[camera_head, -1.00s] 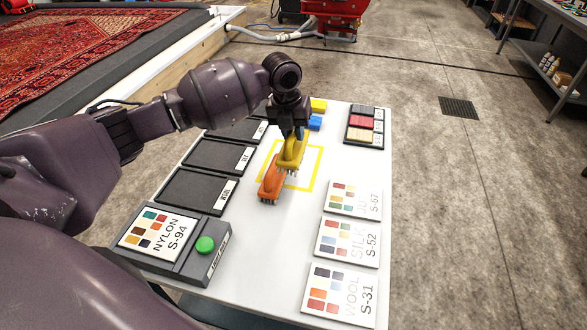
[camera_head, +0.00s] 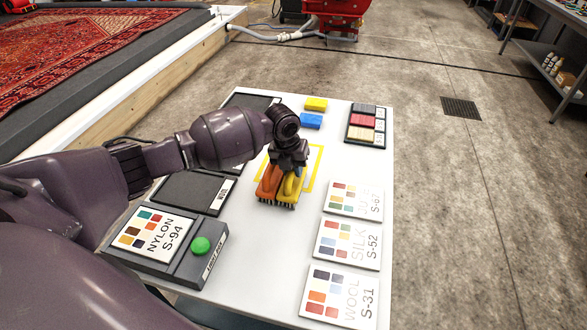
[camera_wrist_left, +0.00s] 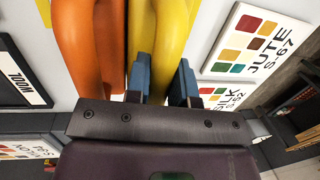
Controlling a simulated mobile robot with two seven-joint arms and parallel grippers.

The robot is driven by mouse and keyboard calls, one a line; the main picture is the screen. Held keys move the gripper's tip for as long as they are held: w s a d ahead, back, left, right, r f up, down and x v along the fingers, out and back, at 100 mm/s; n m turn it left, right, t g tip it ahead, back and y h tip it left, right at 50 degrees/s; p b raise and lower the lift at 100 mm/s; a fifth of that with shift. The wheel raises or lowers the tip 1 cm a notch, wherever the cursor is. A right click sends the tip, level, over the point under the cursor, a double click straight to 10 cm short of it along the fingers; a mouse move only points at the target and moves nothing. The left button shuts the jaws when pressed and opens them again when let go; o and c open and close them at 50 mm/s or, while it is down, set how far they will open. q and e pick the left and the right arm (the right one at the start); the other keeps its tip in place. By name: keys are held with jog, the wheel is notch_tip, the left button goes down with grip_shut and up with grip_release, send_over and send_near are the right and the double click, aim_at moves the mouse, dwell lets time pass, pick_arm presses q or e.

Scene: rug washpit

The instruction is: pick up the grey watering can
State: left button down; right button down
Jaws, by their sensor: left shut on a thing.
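No grey watering can shows in either view. My left gripper (camera_head: 289,172) is over the table, shut on a yellow brush (camera_head: 293,187) with its bristles down. In the left wrist view the two blue-grey fingers (camera_wrist_left: 162,80) stand either side of the yellow brush (camera_wrist_left: 172,35). An orange brush (camera_head: 268,184) lies right beside it on the left; it also shows in the left wrist view (camera_wrist_left: 92,45). I cannot tell whether the yellow bristles touch the table. My right gripper is not in view.
The white table (camera_head: 265,245) carries black trays (camera_head: 190,193), a NYLON card box with a green button (camera_head: 200,245), and JUTE, SILK and WOOL cards (camera_head: 347,245). Blue (camera_head: 311,121) and yellow (camera_head: 316,104) blocks lie behind the yellow outline. Floor at right is open.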

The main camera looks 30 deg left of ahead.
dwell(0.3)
pick_arm(q)
jog(key=c, duration=1)
grip_release()
jog(key=shift+f, duration=0.1)
